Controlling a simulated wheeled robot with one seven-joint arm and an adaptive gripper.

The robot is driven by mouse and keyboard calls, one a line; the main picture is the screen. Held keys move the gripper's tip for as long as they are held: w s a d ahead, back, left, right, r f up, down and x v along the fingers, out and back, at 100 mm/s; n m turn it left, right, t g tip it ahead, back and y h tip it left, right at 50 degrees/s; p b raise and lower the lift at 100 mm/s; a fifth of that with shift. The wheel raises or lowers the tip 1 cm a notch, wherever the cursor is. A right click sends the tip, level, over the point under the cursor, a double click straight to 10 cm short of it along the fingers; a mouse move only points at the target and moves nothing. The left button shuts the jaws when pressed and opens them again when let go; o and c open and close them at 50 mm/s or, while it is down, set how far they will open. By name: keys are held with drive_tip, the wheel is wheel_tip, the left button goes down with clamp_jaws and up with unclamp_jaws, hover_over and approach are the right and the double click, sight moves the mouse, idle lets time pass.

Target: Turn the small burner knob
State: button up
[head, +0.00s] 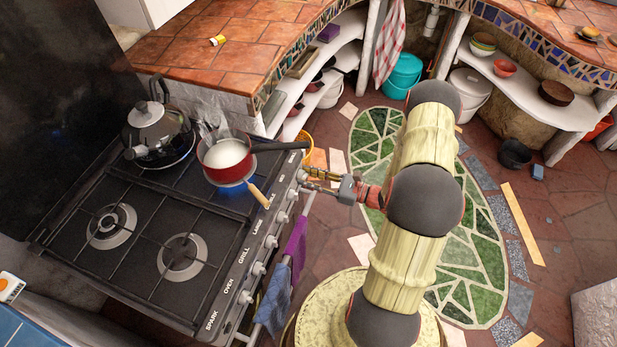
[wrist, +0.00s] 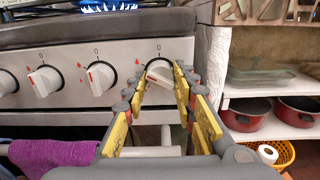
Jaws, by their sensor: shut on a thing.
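My gripper (wrist: 158,72) is at the right end of the stove front, and its yellow-padded fingers are closed around the endmost white knob (wrist: 159,76). That knob is tilted, not upright, and partly hidden between the fingers. In the head view my gripper (head: 308,178) reaches the stove's front panel from the right, and its fingertips look small there. The black stove (head: 150,225) has a row of knobs along its front. A blue flame (head: 238,184) shows under the red pot (head: 226,158), and blue flame also shows at the top of the wrist view (wrist: 108,7).
A black kettle (head: 157,130) stands on the back burner. The pot's dark handle (head: 280,145) and a wooden spoon handle (head: 259,195) stick out near the panel. Purple (head: 297,245) and blue towels (head: 273,298) hang on the front rail. Shelves with red pots (wrist: 245,113) stand right.

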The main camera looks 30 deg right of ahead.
drive_tip(key=shift+m+p, duration=0.4)
drive_tip(key=shift+p, duration=0.05)
drive_tip(key=shift+c, duration=0.2)
drive_tip(key=shift+r+m+p, duration=0.15)
drive_tip(key=shift+m+p, duration=0.85)
drive_tip(key=m+p, duration=0.2)
drive_tip(key=shift+m, duration=0.4)
drive_tip(key=m+p, duration=0.3)
drive_tip(key=m, duration=0.3)
drive_tip(key=shift+m+p, duration=0.3)
drive_tip(key=o, duration=1.2)
drive_tip(key=shift+c, duration=0.2)
